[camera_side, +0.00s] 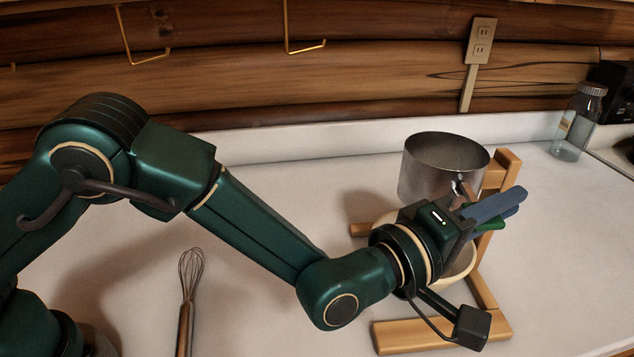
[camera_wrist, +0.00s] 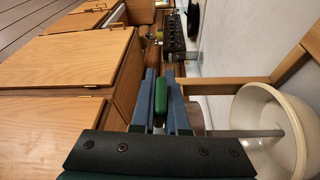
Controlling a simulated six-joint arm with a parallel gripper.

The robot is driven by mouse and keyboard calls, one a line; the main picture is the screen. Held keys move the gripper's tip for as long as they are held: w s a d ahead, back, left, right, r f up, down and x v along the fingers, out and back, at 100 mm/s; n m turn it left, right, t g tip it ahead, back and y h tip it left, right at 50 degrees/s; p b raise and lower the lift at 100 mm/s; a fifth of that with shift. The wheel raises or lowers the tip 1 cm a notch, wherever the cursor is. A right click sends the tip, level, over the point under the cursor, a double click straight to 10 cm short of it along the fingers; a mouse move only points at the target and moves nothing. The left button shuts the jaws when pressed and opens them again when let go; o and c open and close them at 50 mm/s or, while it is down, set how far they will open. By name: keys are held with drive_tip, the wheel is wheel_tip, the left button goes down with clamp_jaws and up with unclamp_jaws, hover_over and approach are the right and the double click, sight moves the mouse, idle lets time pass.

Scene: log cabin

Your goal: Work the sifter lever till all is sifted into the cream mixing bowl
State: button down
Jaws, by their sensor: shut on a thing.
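The metal sifter (camera_side: 425,172) is held upright in a wooden stand (camera_side: 509,163). The cream mixing bowl (camera_side: 466,268) is below it, mostly hidden behind my gripper in the side view. In the wrist view the bowl (camera_wrist: 291,120) shows at the right, its inside pale. My gripper (camera_side: 497,207) reaches in front of the sifter with its blue fingers. It is shut on the green sifter lever (camera_wrist: 161,99), which sits between the fingers (camera_wrist: 162,103) in the wrist view. The lever's green end (camera_side: 487,226) also shows below the fingers in the side view. The sifter's contents are not visible.
A whisk (camera_side: 189,285) lies on the white counter to the left. A lidded glass jar (camera_side: 577,125) stands at the back right, near a dark appliance (camera_side: 613,90). The stand's wooden foot (camera_side: 410,336) lies in front. Cabinets (camera_wrist: 75,60) show in the wrist view.

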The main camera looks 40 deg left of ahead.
drive_tip(key=shift+w+a+f+m+t+h, duration=0.15)
drive_tip(key=shift+f+m+h, duration=0.25)
drive_tip(key=shift+m, duration=0.8)
drive_tip(key=shift+d+f+m+t+h, duration=0.1)
drive_tip(key=shift+f+m+t+h, duration=0.3)
drive_tip(key=shift+m, duration=0.8)
drive_tip(key=shift+r, duration=0.1)
drive_tip(key=c, duration=0.9)
unclamp_jaws()
drive_tip(key=shift+a, duration=0.1)
drive_tip(key=shift+v, duration=2.5)
drive_tip(key=shift+r+v, duration=0.15)
drive_tip(key=shift+v, duration=1.35)
drive_tip(key=shift+r+v, duration=0.15)
drive_tip(key=shift+v, duration=1.3)
